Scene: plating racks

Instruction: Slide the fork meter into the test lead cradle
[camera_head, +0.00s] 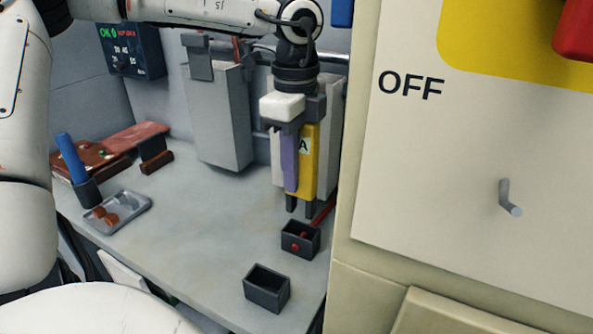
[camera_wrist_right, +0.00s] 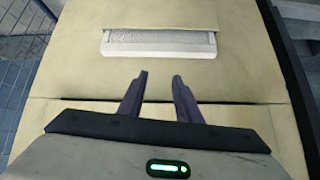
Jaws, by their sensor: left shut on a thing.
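The fork meter (camera_head: 309,165) is yellow with an "A" label and two dark prongs pointing down. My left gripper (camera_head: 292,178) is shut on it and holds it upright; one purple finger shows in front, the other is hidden. Just below the prongs stands a small dark open box (camera_head: 300,245) with red lead parts in it, which looks like the test lead cradle. The prongs appear above it and slightly behind; the exact gap is unclear. My right gripper (camera_wrist_right: 160,75) shows only in the right wrist view, fingers apart and empty, before a beige panel.
An empty dark box (camera_head: 267,288) stands nearer the front. A large beige cabinet (camera_head: 450,170) marked "OFF" borders the right side. The bench middle is clear.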

